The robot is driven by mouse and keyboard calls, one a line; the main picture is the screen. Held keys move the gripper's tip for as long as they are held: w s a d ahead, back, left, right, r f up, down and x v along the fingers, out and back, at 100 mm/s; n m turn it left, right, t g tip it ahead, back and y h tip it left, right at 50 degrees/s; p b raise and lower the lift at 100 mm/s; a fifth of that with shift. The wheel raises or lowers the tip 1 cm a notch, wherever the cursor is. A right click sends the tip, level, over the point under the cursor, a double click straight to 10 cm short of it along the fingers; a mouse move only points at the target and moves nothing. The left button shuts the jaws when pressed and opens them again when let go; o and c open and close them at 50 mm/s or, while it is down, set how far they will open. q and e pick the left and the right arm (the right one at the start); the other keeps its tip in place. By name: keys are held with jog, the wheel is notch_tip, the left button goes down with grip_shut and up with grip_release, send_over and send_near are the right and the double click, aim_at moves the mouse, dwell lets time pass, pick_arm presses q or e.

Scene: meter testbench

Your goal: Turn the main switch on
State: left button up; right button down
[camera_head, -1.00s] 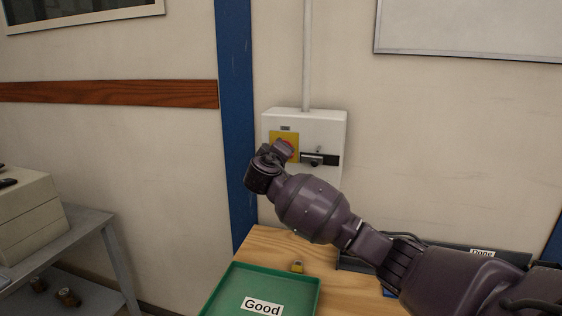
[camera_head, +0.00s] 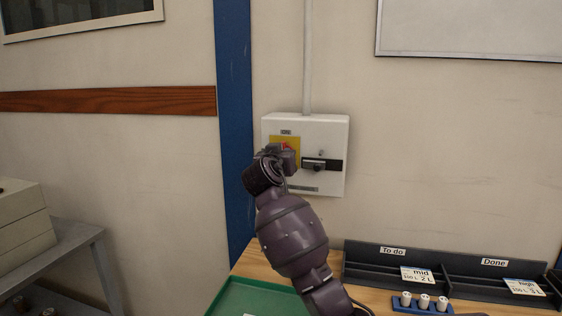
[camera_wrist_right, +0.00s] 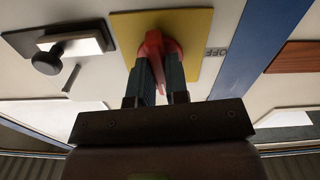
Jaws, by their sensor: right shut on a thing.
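The main switch is a red rotary handle (camera_wrist_right: 160,45) on a yellow plate (camera_wrist_right: 198,30), fixed to a white wall box (camera_head: 334,130). My right gripper (camera_wrist_right: 163,68) has its two fingers on either side of the red handle and is shut on it. In the head view the right gripper (camera_head: 287,155) covers most of the handle and the lower part of the plate. An OFF label (camera_wrist_right: 216,52) shows beside the plate in the wrist view, and a small ON label (camera_head: 286,132) sits above it in the head view. My left gripper is not in view.
A black latch with a round knob (camera_wrist_right: 47,60) is beside the plate on the box. Below are a green tray (camera_head: 262,290), black To do and Done bins (camera_head: 440,262) and a blue holder with white-topped pieces (camera_head: 422,308). A blue post (camera_head: 234,120) stands left of the box.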

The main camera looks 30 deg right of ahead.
jog(key=shift+m, duration=0.6)
jog(key=c, duration=1.1)
grip_release()
jog(key=shift+a, duration=0.1)
jog(key=v, duration=1)
jog(key=shift+s+a, duration=0.2)
jog(key=shift+s, duration=0.1)
